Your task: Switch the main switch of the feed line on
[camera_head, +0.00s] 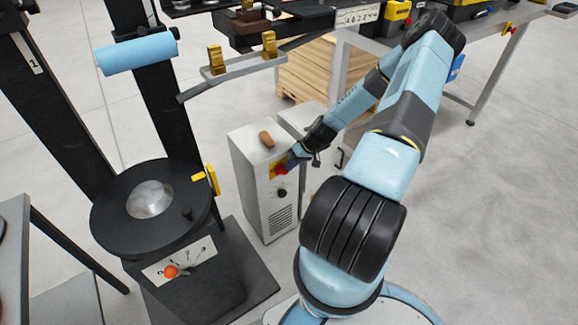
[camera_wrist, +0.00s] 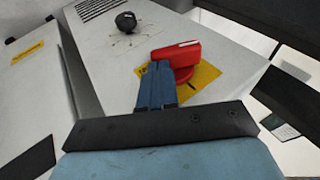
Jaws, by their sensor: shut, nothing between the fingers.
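The main switch is a red rotary handle on a yellow plate. In the head view the red switch (camera_head: 279,170) sits on the front of a grey cabinet (camera_head: 244,170). In the wrist view the red switch (camera_wrist: 177,54) has its handle lying nearly level across the picture, on the yellow plate (camera_wrist: 203,78). My gripper (camera_wrist: 160,68) is shut and empty, its blue fingertips just below the handle's left end. I cannot tell whether they touch it. In the head view my gripper (camera_head: 294,158) is right beside the switch and partly hides it.
A black knob (camera_wrist: 126,22) sits on the same panel. A brown object (camera_head: 266,139) lies on the cabinet top. A black machine with a round plate (camera_head: 120,215) and an orange-knobbed lever (camera_head: 171,271) stands to the left. The floor at right is clear.

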